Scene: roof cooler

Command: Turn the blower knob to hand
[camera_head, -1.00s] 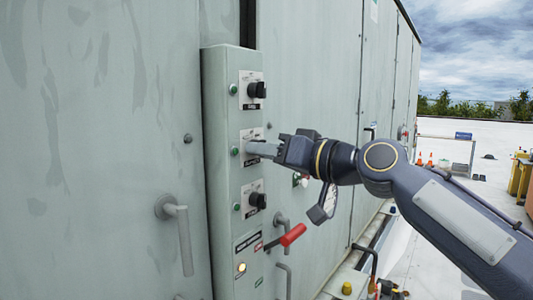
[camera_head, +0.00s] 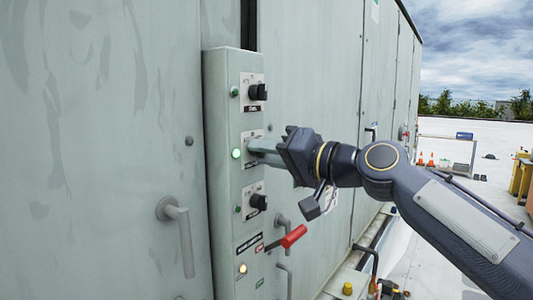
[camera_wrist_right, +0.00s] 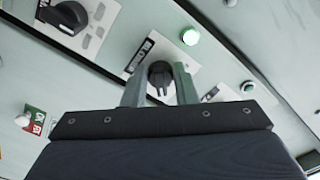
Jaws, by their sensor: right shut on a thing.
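A tall grey control panel (camera_head: 222,150) carries three black knobs in a column, each on a white label plate. My right gripper (camera_head: 256,150) is at the middle plate and is shut on the middle knob, which it mostly hides in the head view. In the right wrist view the black middle knob (camera_wrist_right: 160,76) sits between the two fingers of my right gripper (camera_wrist_right: 160,84). The lamp (camera_head: 237,154) beside this knob glows green. My left gripper is not in view.
The upper knob (camera_head: 257,92) and lower knob (camera_head: 258,201) stand close above and below. A red lever (camera_head: 293,236) sticks out below right, and a grey door handle (camera_head: 178,232) is at the left.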

